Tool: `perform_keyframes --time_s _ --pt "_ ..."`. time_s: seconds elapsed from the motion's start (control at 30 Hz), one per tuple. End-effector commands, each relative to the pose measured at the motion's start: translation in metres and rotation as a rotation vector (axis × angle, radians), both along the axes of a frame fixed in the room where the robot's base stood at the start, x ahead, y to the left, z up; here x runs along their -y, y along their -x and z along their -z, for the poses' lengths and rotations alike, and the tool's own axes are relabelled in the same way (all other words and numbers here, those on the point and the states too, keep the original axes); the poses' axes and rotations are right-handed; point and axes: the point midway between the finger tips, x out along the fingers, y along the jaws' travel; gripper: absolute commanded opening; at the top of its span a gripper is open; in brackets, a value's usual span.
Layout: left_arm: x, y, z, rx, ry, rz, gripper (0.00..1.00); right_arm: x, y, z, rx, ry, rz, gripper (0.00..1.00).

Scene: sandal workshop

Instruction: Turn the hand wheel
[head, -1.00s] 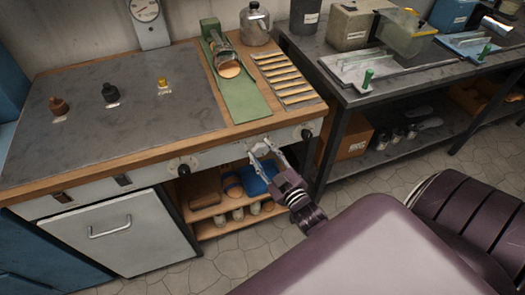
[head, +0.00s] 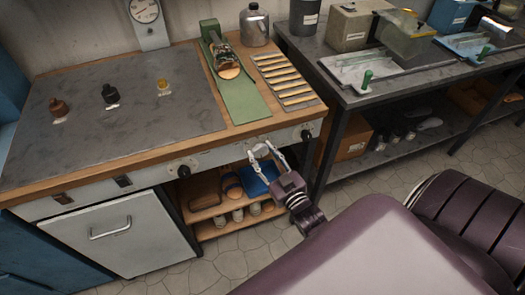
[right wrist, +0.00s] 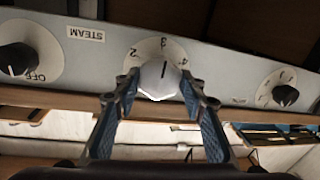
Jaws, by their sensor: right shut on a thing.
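The hand wheel is a pale, faceted knob (right wrist: 159,80) on the grey front panel of the bench. Its dial plate shows the numbers 2, 3 and 4, and a dark mark on the knob points close to 3. In the head view the wheel (head: 260,150) is small and partly covered by the fingers. My right gripper (right wrist: 160,84) is shut on the wheel, one finger on each side. The right gripper also shows in the head view (head: 265,156), reaching the panel from below right. My left gripper is not in view.
A black knob (right wrist: 18,58) by the STEAM label and another black knob (right wrist: 285,96) flank the wheel. Below the panel is an open shelf with a blue box (head: 258,180) and jars. A green board (head: 240,98) lies on the bench top. A dark side table (head: 345,92) stands right.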

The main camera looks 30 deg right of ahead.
Motion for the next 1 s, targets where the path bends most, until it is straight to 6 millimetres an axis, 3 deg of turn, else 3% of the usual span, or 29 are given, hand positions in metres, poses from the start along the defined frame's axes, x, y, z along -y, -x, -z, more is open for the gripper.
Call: perform_keyframes --time_s 0.13,0.17,0.3,0.67,0.77,1.0 --pt "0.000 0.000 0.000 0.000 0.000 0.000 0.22 0.001 -0.002 -0.004 0.009 0.003 0.001 0.14" --pt "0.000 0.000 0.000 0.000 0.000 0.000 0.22 0.001 -0.002 -0.004 0.009 0.003 0.001 0.40" --pt "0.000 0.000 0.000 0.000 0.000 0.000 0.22 0.001 -0.001 -0.003 0.007 0.003 0.001 0.56" --pt "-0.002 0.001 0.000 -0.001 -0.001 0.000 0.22 0.000 0.005 -0.001 0.002 0.002 0.001 0.56" --pt "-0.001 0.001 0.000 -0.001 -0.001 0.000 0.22 -0.001 0.018 0.000 0.000 0.001 0.001 0.56" --pt "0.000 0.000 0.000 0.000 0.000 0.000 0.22 -0.006 0.069 0.000 -0.001 0.002 0.001 0.56"
